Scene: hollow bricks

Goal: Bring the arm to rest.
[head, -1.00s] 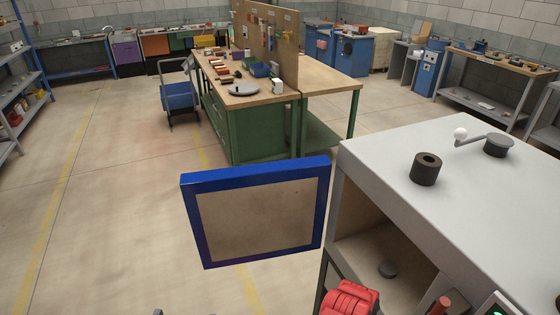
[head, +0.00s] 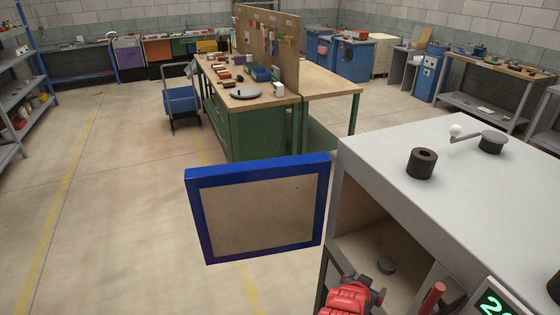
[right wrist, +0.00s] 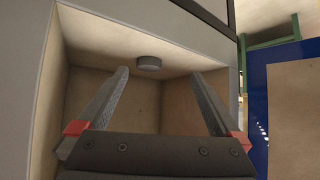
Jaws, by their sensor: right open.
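My right gripper (right wrist: 160,73) is open, with nothing between its fingers. In the right wrist view its two fingers point into the open compartment of a grey cabinet (right wrist: 215,22); I cannot tell whether the tips are inside. In the head view its red and dark parts (head: 352,292) show at the bottom, in front of the cabinet (head: 470,195). My left gripper is not in view.
The blue-framed door (head: 258,215) stands open left of the compartment. A black hollow cylinder (head: 421,164) and a crank handle (head: 480,138) are on the cabinet top. A red handle (head: 433,298) and a green display (head: 495,305) are at lower right. The floor at left is clear.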

